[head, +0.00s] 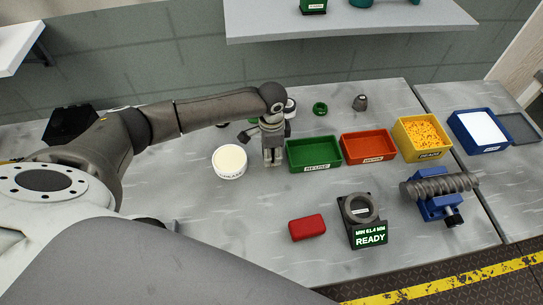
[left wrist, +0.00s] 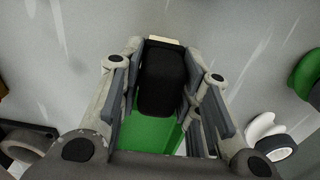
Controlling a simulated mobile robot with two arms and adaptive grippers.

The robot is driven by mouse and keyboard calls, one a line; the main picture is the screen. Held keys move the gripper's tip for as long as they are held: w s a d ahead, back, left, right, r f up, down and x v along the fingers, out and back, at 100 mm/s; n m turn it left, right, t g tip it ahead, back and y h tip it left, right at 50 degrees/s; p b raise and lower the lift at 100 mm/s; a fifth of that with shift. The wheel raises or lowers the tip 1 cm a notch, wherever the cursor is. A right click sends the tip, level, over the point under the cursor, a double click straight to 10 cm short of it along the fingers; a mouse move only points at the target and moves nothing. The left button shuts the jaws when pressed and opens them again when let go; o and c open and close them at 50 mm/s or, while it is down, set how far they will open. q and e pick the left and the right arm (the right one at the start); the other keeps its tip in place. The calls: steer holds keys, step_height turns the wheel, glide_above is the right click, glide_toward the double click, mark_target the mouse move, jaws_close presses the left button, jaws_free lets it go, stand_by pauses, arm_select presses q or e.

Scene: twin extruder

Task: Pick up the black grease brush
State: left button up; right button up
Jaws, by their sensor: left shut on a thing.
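The black grease brush (left wrist: 163,80) shows in the left wrist view as a dark block with a pale strip (left wrist: 165,41) at its far end. It sits between the fingers of my left gripper (left wrist: 170,65), which is shut on it. In the head view my left gripper (head: 272,158) points down at the table, between the round white tub and the green bin; the brush is too small or hidden to make out there. A green surface (left wrist: 150,132) shows below the brush in the wrist view; I cannot tell what it is. My right gripper is not in view.
The white tub (head: 230,161) stands left of the gripper. Green (head: 315,167), red (head: 369,161) and yellow (head: 424,155) bins stand to its right. A red block (head: 307,228) and a READY gauge (head: 369,237) are in front. The table's front left is clear.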

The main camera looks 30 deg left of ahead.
arm_select(q)
steer(key=shift+r, duration=0.1)
steer(key=shift+r, duration=0.2)
step_height(320, 180, up, 2)
steer(key=shift+w+r+b, duration=0.1)
steer(key=shift+r+b, duration=0.05)
steer(key=shift+b, duration=0.85)
steer(key=s+d+r+b, duration=0.1)
steer(key=s+d+r, duration=0.4)
steer(key=s+d+r+b, duration=0.1)
steer(key=s+d+r, duration=0.3)
steer(key=s+r, duration=0.1)
steer(key=shift+s+d, duration=0.15)
steer(key=shift+d, duration=0.2)
steer(key=o, duration=0.5)
steer(key=c, duration=0.4)
